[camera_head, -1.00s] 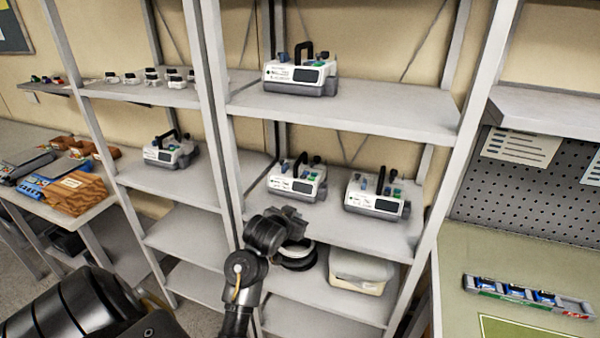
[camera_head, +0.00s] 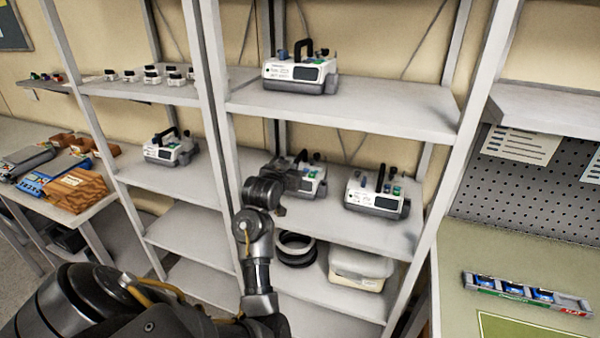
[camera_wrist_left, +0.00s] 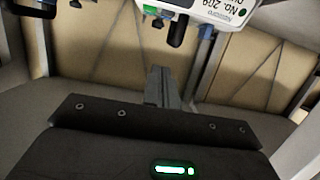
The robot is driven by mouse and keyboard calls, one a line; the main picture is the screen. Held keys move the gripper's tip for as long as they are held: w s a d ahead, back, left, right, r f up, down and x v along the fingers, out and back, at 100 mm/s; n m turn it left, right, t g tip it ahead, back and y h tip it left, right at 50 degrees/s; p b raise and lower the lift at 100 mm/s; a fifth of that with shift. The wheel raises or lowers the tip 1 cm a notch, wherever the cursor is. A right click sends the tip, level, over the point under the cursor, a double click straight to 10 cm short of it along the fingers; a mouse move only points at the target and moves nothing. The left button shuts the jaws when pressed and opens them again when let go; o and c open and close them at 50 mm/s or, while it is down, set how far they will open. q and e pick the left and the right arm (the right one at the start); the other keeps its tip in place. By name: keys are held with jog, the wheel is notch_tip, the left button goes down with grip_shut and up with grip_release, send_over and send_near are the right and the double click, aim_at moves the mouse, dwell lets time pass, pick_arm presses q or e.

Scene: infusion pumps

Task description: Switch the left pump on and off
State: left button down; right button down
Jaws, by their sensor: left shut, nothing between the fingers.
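The left pump (camera_head: 313,185) is a white and grey box with a black handle and knobs on top. It stands on the middle shelf of the right-hand rack, its left part hidden behind my left gripper (camera_head: 289,181). The gripper is shut and empty, close in front of the pump; I cannot tell whether it touches. In the left wrist view my shut fingers (camera_wrist_left: 161,75) point up the picture. Part of a white pump with upside-down lettering (camera_wrist_left: 220,10) shows at the top edge there. My right gripper is not in view.
A similar pump (camera_head: 376,196) stands just right on the same shelf. Others stand on the shelf above (camera_head: 298,74) and on the left rack (camera_head: 170,149). A black ring-shaped item (camera_head: 296,249) and a pale bin (camera_head: 356,269) sit below. Rack posts flank the shelf.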

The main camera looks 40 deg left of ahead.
pick_arm(q)
jog(key=w+a+f+p, duration=0.1)
jog(key=w, duration=0.1)
jog(key=w+f+p, duration=0.1)
jog(key=w+f, duration=0.1)
jog(key=w, duration=0.1)
jog(key=w+a+f+p, duration=0.1)
jog(key=w+p, duration=0.1)
jog(key=shift+w+a+f, duration=0.15)
jog(key=shift+a+f, duration=0.15)
jog(key=shift+f, duration=0.7)
